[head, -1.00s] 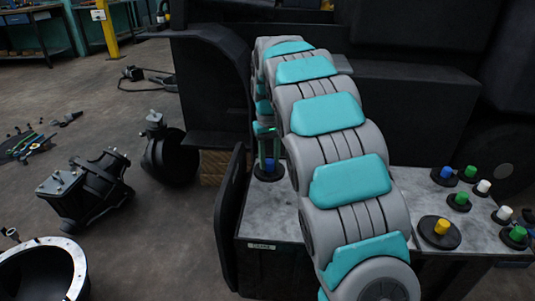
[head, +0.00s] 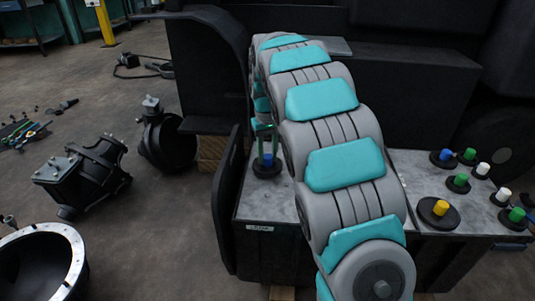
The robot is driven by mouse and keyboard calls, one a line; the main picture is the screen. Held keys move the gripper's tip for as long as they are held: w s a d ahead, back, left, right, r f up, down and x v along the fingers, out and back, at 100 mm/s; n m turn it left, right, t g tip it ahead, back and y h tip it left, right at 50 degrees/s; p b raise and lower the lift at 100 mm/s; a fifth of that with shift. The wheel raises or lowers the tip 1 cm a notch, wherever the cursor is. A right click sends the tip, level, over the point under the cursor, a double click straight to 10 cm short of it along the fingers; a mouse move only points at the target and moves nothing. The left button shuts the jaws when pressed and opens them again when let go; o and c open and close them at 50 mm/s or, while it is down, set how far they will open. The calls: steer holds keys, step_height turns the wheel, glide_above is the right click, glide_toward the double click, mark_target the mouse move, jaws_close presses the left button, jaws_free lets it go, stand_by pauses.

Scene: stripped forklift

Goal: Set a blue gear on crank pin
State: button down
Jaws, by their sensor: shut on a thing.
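A blue gear (head: 267,168), a blue knob on a dark round base, is at the far left part of the grey worktop. My gripper (head: 267,150) reaches down to it from above and is shut on its blue knob. Whether the base touches the worktop or hangs just over it I cannot tell. My arm covers the middle of the worktop. Another blue gear (head: 442,157) stands at the right of the worktop. I cannot make out the crank pin.
On the right of the worktop (head: 420,178) stand a yellow gear (head: 439,210), green gears (head: 458,182) and white gears (head: 481,171). A black upright panel (head: 227,188) flanks the worktop's left end. Dark machine parts (head: 85,178) lie on the floor at left.

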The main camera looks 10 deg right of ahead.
steer(key=shift+f, duration=0.8)
steer(key=shift+c, duration=2.2)
jaws_free()
